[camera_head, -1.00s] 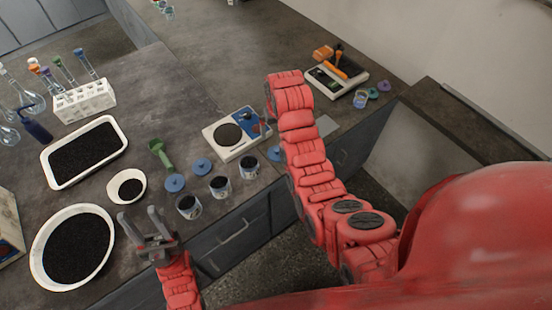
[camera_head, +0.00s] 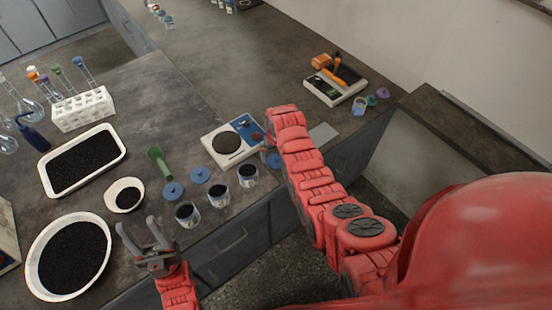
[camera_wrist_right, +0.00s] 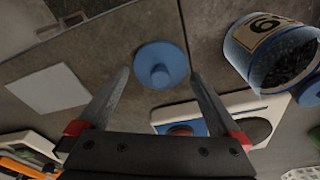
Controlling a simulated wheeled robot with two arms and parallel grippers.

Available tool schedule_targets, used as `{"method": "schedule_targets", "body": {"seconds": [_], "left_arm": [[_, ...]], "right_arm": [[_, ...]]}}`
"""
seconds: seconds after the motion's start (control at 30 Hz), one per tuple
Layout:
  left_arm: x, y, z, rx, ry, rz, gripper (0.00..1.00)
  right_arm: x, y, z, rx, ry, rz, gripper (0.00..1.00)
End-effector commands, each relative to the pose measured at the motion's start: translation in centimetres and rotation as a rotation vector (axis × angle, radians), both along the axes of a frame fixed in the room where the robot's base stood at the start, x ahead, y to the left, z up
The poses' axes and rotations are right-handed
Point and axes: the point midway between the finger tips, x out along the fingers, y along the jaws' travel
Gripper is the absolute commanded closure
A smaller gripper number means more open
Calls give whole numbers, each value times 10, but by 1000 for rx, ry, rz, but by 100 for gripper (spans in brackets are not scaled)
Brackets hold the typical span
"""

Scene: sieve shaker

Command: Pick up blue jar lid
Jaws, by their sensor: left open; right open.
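In the head view this lid (camera_head: 273,158) seems partly hidden by my right arm. Two more blue lids, one at the left (camera_head: 172,190) and one beside it (camera_head: 200,175), lie behind the jars. My left gripper (camera_head: 143,232) is open and empty near the bench's front edge.
Three jars of dark grains (camera_head: 187,215) stand along the front edge; a numbered jar (camera_wrist_right: 262,60) is close right of my right gripper. A white balance (camera_head: 214,147), green scoop (camera_head: 157,160), and bowls of grains (camera_head: 106,250) are nearby. A flat grey plate (camera_wrist_right: 48,84) lies left.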

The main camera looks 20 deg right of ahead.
Motion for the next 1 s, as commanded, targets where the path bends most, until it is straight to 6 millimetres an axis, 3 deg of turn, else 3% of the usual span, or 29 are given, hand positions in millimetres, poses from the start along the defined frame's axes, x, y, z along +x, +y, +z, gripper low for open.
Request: {"method": "schedule_targets", "body": {"seconds": [0.43, 0.8, 1.0], "left_arm": [[0, 0, 4, 0, 0, 0, 50], [0, 0, 4, 0, 0, 0, 50], [0, 0, 4, 0, 0, 0, 50]], "right_arm": [[0, 0, -12, 0, 2, 0, 0], [0, 0, -11, 0, 3, 0, 64], [0, 0, -11, 0, 3, 0, 65]]}}
